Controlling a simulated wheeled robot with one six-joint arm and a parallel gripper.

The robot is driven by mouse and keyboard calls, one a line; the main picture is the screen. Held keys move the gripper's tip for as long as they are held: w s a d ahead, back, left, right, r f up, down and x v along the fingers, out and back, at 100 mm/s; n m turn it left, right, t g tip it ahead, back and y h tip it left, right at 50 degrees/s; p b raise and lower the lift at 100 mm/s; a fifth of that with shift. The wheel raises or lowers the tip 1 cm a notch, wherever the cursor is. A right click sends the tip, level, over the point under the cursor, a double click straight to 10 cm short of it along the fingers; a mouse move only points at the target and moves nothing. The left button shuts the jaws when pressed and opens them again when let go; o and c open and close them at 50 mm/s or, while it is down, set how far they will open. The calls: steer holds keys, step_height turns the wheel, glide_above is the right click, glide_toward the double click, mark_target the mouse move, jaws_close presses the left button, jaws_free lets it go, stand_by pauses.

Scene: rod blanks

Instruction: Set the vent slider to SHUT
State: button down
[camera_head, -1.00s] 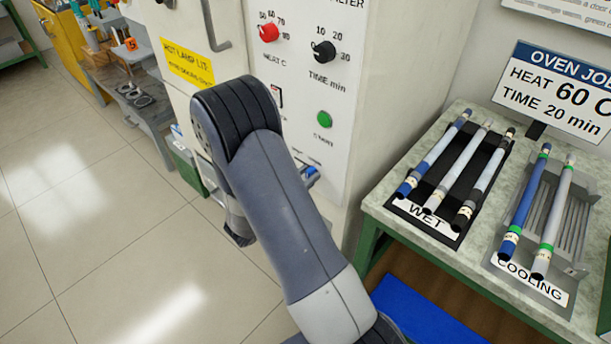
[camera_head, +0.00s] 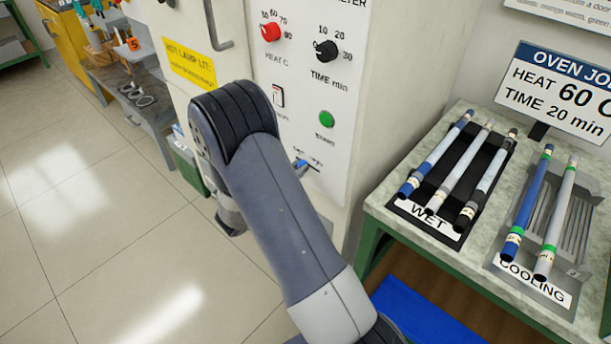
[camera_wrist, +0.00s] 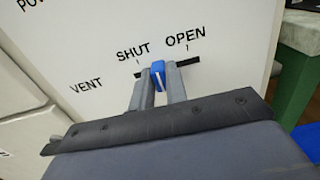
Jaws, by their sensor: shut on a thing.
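The vent slider is a blue knob (camera_wrist: 158,75) in a dark slot under the printed words SHUT and OPEN in the wrist view. It stands between the two marks. My gripper (camera_wrist: 160,88) is shut on the knob, one finger on each side. In the head view a bit of the blue knob (camera_head: 301,163) shows at the right edge of my arm, low on the oven panel (camera_head: 340,85). My arm hides the gripper there. The fingers hide part of the slot in the wrist view.
Above the slider are a green button (camera_head: 326,119), a switch (camera_head: 278,95), a black time knob (camera_head: 326,50) and a red heat knob (camera_head: 270,31). At right a table (camera_head: 378,207) bears the WET and COOLING racks with rods. The floor at left is clear.

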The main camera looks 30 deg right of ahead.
steer(key=shift+w+a, duration=0.25)
steer(key=shift+w, duration=0.4)
steer(key=shift+w+a, duration=0.25)
steer(key=shift+w, duration=0.4)
steer(key=c, duration=1.4)
jaws_free()
steer(key=shift+w, duration=0.1)
steer(key=shift+a, duration=0.1)
steer(key=v, duration=1)
steer(key=shift+a, duration=0.3)
steer(key=shift+d, duration=0.1)
